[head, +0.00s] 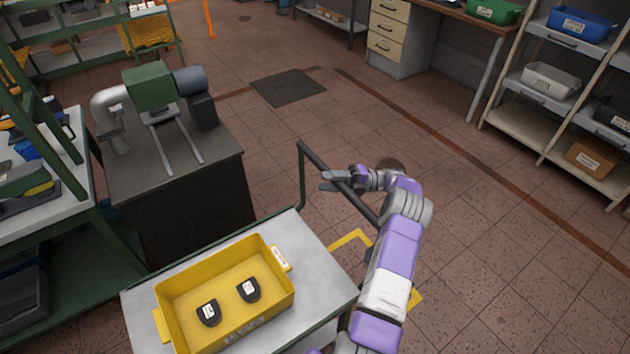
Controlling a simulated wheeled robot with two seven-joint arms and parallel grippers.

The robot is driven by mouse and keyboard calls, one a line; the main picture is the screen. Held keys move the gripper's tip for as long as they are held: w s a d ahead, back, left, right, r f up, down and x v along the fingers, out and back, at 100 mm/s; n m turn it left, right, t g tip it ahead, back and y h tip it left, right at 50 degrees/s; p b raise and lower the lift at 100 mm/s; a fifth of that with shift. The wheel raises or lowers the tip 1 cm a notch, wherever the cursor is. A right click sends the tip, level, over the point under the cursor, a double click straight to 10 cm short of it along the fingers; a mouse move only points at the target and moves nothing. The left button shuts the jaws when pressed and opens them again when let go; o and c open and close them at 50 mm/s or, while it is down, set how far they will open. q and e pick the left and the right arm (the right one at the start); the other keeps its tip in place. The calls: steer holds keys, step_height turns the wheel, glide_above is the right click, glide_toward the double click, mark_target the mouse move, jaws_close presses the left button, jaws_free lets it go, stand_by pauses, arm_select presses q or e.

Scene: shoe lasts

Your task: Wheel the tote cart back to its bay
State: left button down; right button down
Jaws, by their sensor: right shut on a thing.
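The tote cart (315,262) has a grey top and a dark green push handle (318,161) raised along its right end. A yellow tote (188,290) sits on the cart top with two dark pieces bearing white labels inside. My right gripper (338,182) is shut on the handle bar; my arm covers the near part of the handle. Yellow floor marking (350,239) shows just beyond the cart's right edge, with another piece (415,298) right of my arm. The cart and my arm hide the rest of the marking. My left gripper is not in view.
A dark machine stand (190,215) with a green-headed machine (150,88) stands close behind the cart. A green-framed bench (75,225) is at the left. Shelves with bins (550,82) stand at the right. Open tiled floor lies between, with a dark mat (287,88).

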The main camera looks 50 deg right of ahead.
steer(key=shift+d, duration=0.15)
steer(key=c, duration=0.8)
jaws_free()
steer(key=shift+c, duration=0.2)
steer(key=b+v, duration=0.3)
steer(key=v, duration=0.4)
steer(key=shift+s+d, duration=0.2)
